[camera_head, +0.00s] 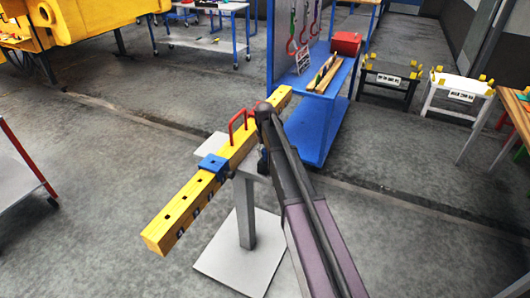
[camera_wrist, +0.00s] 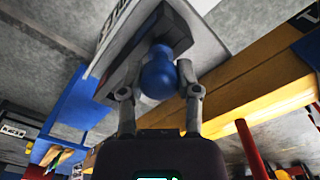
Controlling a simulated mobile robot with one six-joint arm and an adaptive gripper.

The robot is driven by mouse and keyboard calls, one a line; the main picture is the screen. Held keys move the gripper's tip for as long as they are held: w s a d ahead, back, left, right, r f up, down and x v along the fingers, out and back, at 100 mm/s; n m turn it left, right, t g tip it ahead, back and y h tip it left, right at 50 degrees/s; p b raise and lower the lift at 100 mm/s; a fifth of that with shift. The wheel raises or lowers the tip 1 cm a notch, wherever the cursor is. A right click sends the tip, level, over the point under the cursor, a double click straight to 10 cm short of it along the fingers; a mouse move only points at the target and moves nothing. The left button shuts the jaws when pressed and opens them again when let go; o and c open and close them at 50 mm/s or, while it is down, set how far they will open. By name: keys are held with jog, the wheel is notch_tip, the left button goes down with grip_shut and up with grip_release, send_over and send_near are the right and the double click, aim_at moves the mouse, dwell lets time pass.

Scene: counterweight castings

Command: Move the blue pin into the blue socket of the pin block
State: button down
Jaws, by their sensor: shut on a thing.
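The blue pin (camera_wrist: 158,76) shows in the wrist view as a rounded blue knob. My gripper (camera_wrist: 158,84) has a grey finger on each side of it and is shut on it. A dark grey block (camera_wrist: 127,72), which looks like the pin block, lies directly behind the knob on a pale plate. The knob covers part of this block, and I cannot tell whether the pin's shank is in a hole. The blue socket cannot be made out. In the head view my arm reaches to the pedestal and hides most of the gripper and the pin.
A yellow beam (camera_head: 181,205) with a blue slider (camera_head: 213,163) and red handle (camera_head: 237,120) lies across a grey pedestal (camera_head: 245,215), close beside my arm. A blue shelf cart (camera_head: 318,123) stands behind. Open floor lies at the front left.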

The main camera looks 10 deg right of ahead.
dwell(0.3)
jog(key=shift+c, duration=1.2)
grip_release()
jog(key=shift+r, duration=0.15)
notch_tip(320, 180, up, 24)
jog(key=p, duration=2.4)
jog(key=s+f+b, duration=0.4)
jog(key=s, duration=0.5)
jog(key=s+f+m+b, duration=0.1)
jog(key=s+f+b, duration=0.4)
jog(key=s, duration=0.5)
jog(key=s+f+b, duration=0.5)
jog(key=s, duration=0.5)
jog(key=shift+d+f+m, duration=0.2)
jog(key=shift+d+m, duration=0.2)
jog(key=shift+d, duration=0.05)
